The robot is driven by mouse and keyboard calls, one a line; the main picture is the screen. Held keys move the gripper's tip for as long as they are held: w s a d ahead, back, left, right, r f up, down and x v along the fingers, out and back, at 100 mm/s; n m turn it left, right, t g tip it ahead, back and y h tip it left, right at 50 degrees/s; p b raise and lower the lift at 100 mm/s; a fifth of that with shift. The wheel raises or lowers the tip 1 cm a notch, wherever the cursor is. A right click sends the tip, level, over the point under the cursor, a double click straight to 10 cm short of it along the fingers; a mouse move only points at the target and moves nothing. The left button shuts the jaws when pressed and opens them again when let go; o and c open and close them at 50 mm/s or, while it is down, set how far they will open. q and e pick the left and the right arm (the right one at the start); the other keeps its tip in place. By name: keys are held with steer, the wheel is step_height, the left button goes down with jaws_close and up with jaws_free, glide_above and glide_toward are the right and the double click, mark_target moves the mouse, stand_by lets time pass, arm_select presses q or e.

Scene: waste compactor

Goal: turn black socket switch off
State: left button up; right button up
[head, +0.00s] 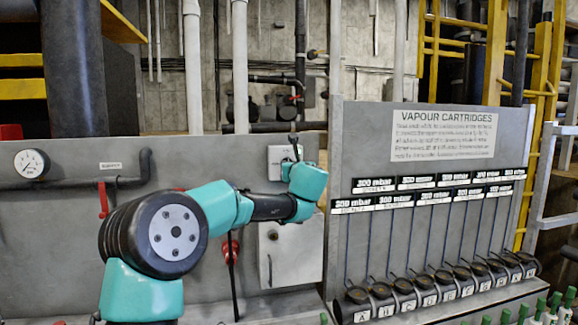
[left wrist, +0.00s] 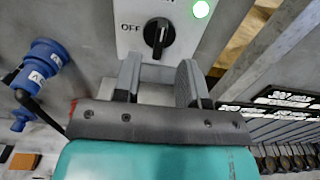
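The black switch knob (left wrist: 158,36) sits on a pale grey box with an OFF label to its left. Its grip stands close to upright, pointing toward a cut-off label at the top edge. A green lamp (left wrist: 201,9) glows on the box. In the head view the switch box (head: 276,160) is on the grey panel, partly hidden by my arm. My left gripper (left wrist: 160,72) is open and empty, its fingertips just below the knob and to either side of it. Whether they touch the box cannot be told. My right gripper is not in view.
A blue plug (left wrist: 40,62) with a dark cable is left of the switch box. A pale cabinet (head: 293,250) is below it. The vapour cartridge panel (head: 432,140) stands to the right, with a row of labelled cartridges. A gauge (head: 31,163) and pipe are at left.

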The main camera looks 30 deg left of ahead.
arm_select(q)
steer(key=x, duration=0.5)
steer(key=shift+c, duration=0.4)
jaws_close()
